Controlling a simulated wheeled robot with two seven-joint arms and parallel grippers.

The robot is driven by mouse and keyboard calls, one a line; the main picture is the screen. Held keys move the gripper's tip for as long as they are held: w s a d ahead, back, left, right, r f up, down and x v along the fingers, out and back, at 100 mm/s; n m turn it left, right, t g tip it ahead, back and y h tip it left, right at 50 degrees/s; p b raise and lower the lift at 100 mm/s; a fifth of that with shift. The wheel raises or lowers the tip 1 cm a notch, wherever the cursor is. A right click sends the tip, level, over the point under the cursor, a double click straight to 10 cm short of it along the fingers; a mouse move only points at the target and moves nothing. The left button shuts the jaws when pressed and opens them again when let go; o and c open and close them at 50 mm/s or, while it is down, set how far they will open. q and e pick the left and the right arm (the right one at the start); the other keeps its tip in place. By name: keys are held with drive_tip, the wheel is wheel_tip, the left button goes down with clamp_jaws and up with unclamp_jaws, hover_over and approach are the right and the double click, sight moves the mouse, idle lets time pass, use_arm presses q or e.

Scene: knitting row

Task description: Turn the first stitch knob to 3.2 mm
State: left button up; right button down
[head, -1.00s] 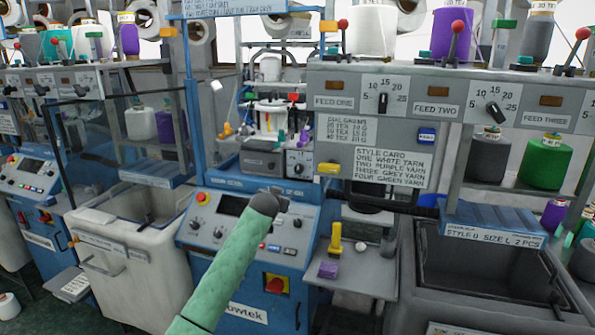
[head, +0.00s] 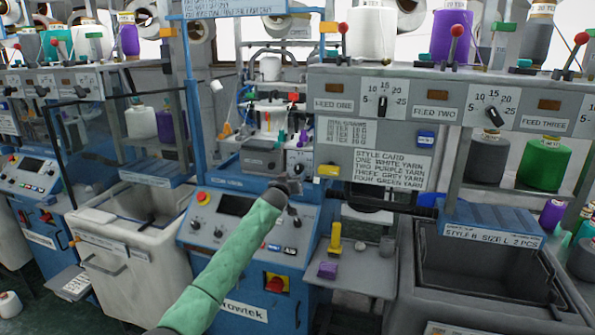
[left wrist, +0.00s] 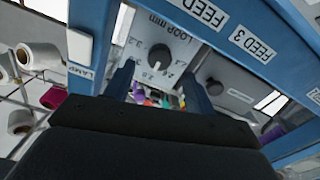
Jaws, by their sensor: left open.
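A dark round knob (left wrist: 159,56) sits on a white dial plate marked "LOOP mm" in the left wrist view. Its white pointer mark is toward the lower side of the picture; the small numbers are hard to read. A second dark knob (left wrist: 215,87) is on a grey plate to its right. My left gripper (left wrist: 157,73) is open and empty, its two fingers pointing toward the first knob and apart from it. In the head view the gripper (head: 291,186) is just below the small white dial plate (head: 301,157). My right gripper is not in view.
Blue frame bars (left wrist: 275,35) with feed labels cross close to the fingers.

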sight(298, 170)
use_arm(q)
drive_tip(key=p+x, duration=0.1)
drive_tip(key=x, duration=0.2)
drive_tip(key=shift+w+d+r, duration=0.1)
drive_tip(key=shift+w+r, duration=0.05)
drive_tip(key=shift+r, duration=0.05)
drive_tip(key=shift+p+x, duration=0.4)
drive_tip(key=shift+x, duration=0.75)
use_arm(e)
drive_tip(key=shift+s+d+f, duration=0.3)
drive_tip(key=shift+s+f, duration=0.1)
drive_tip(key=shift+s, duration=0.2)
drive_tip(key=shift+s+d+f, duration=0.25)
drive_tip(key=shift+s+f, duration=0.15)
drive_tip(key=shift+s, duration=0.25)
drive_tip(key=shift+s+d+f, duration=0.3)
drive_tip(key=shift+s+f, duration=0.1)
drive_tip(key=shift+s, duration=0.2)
use_arm(q)
drive_tip(key=shift+f, duration=0.15)
drive_tip(key=c, duration=1)
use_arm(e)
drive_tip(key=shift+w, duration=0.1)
